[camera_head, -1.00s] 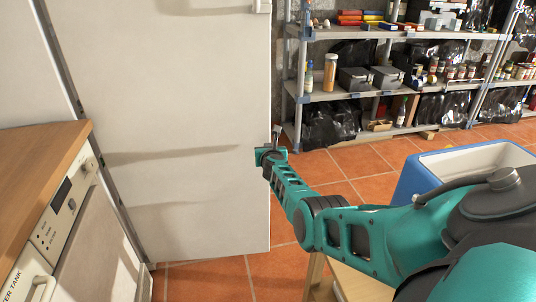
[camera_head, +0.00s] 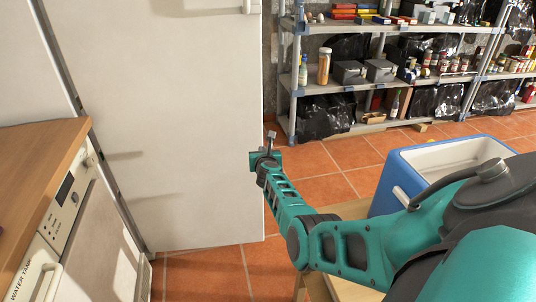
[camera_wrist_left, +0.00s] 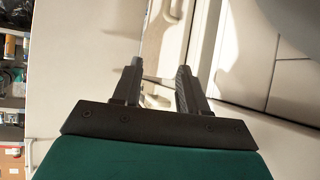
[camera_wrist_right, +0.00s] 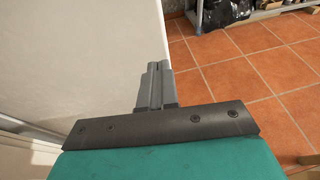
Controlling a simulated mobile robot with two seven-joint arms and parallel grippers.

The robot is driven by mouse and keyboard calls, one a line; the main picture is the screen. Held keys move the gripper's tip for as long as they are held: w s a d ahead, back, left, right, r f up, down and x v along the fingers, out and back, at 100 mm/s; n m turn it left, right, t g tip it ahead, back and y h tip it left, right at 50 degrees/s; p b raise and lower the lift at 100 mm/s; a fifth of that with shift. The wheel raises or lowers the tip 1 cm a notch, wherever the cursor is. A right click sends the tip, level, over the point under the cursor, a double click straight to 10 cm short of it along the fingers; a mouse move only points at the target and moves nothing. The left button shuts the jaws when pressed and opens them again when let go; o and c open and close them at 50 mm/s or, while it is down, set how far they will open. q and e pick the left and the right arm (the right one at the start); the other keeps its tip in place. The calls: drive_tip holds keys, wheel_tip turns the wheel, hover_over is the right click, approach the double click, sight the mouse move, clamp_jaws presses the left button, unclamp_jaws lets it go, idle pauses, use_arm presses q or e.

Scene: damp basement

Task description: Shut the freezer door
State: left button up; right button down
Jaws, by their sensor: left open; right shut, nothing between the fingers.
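The freezer door (camera_head: 180,110) is a tall white panel filling the left-centre of the head view, with a pale fitting high on its right edge. It stands open at an angle I cannot judge. My right gripper (camera_head: 264,142) is shut and empty at the door's right edge; contact is unclear. In the right wrist view my right gripper (camera_wrist_right: 158,70) has the white panel (camera_wrist_right: 80,45) to its left. My left gripper (camera_wrist_left: 155,75) is open and empty in its wrist view, between a pale panel (camera_wrist_left: 75,60) and pale moulded compartments (camera_wrist_left: 235,50). It is outside the head view.
A wooden worktop (camera_head: 45,160) over a white appliance (camera_head: 75,215) stands at the left. A blue cooler (camera_head: 400,180) sits on a wooden table at the right, by my right arm. A loaded metal shelf (camera_head: 375,85) stands at the back. Tiled floor (camera_head: 325,165) is clear between.

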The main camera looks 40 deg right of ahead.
use_arm(q)
drive_tip(key=shift+y, duration=0.4)
drive_tip(key=r+p, duration=0.1)
drive_tip(key=a+r+p, duration=0.1)
drive_tip(key=p, duration=0.1)
drive_tip(key=s+a+r+p, duration=0.1)
drive_tip(key=p, duration=0.1)
drive_tip(key=shift+r, duration=0.25)
use_arm(e)
drive_tip(key=v, duration=0.7)
drive_tip(key=shift+s, duration=0.2)
use_arm(q)
drive_tip(key=shift+d, duration=0.1)
